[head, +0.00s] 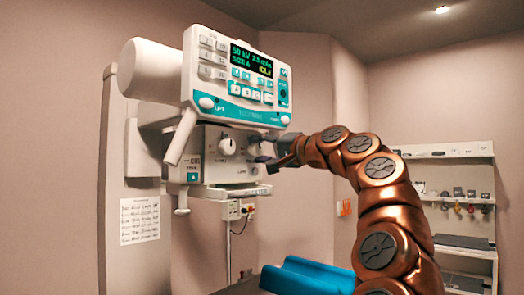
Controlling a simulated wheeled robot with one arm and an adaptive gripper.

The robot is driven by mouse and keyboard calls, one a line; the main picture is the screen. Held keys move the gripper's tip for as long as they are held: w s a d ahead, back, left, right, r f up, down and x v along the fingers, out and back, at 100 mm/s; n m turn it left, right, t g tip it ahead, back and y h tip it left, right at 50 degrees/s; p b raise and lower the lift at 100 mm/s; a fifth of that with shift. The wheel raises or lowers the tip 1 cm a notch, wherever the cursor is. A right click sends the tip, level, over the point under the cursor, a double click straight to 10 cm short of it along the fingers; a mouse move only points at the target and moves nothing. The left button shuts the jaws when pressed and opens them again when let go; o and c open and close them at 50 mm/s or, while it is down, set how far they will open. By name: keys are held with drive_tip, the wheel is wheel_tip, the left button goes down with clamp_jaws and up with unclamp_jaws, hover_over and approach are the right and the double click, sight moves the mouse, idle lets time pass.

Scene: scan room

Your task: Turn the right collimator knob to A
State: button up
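The collimator box (208,162) hangs under the x-ray control panel at centre left in the head view. A round white knob (227,146) shows on the left part of its front. The right knob is mostly hidden by my gripper, so I cannot read its pointer or the letter A. My gripper (258,149) is at the right part of the box front, reaching in from the right. Its dark fingers show one above the other, with some space between them. I cannot tell whether they touch or grip the right knob.
The control panel (240,82) with a lit display sits just above my gripper. A slanted white handle (181,137) is at the box's left. A blue padded rest (306,277) lies below. Shelves (460,205) stand at the right wall.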

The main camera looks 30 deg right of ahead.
drive_tip(key=shift+o, duration=1.2)
drive_tip(key=shift+s, duration=0.1)
drive_tip(key=v, duration=1.1)
drive_tip(key=shift+s+d, duration=0.2)
drive_tip(key=shift+s, duration=0.15)
